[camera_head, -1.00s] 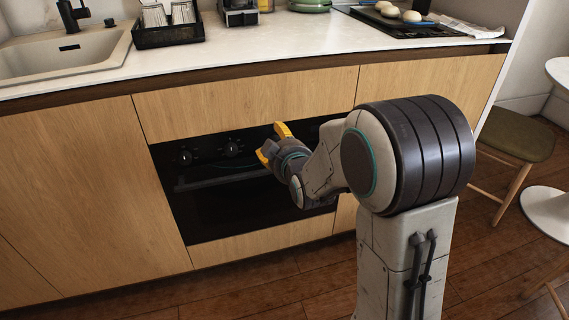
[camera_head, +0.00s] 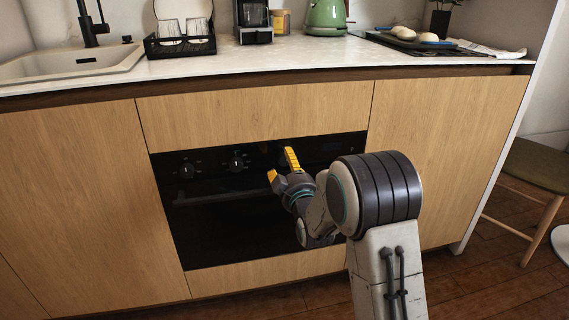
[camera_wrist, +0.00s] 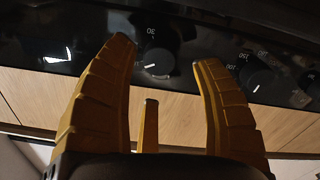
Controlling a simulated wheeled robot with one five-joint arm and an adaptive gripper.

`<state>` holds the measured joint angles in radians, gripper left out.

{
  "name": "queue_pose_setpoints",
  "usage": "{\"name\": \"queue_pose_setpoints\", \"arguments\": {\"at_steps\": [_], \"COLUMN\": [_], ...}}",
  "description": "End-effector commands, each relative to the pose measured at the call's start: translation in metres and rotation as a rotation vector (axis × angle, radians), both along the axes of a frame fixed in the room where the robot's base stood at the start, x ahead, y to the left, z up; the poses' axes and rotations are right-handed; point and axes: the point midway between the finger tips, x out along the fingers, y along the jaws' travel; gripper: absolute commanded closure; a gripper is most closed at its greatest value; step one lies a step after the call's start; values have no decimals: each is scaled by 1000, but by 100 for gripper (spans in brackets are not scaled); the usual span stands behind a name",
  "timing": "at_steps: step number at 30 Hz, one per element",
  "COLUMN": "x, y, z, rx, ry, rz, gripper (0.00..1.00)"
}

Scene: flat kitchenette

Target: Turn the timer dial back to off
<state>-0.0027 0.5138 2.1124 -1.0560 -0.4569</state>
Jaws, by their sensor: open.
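The timer dial (camera_wrist: 161,62) is a dark round knob on the black oven panel, with a white mark on its left side and "30" printed upside down above it in the wrist view. It appears between the fingertips in that view; I cannot tell whether they touch it. In the head view my gripper hides that part of the panel. My gripper (camera_head: 281,166) has yellow fingers, spread open and empty, at the oven front; it also shows in the wrist view (camera_wrist: 166,54).
A second dial with larger numbers (camera_wrist: 260,82) is at right in the wrist view. Two knobs, a left one (camera_head: 187,169) and a middle one (camera_head: 238,161), show left of my gripper. The oven handle (camera_head: 222,197) runs below. Wooden fronts (camera_head: 250,103) surround the oven.

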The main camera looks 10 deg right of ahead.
Motion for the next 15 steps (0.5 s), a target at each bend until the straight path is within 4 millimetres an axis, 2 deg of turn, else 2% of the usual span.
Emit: {"name": "queue_pose_setpoints", "arguments": {"at_steps": [6, 15], "x": [21, 32], "y": [0, 0], "z": [-1, 0], "rx": [0, 0], "ry": [0, 1], "rz": [0, 0], "gripper": [40, 40]}}
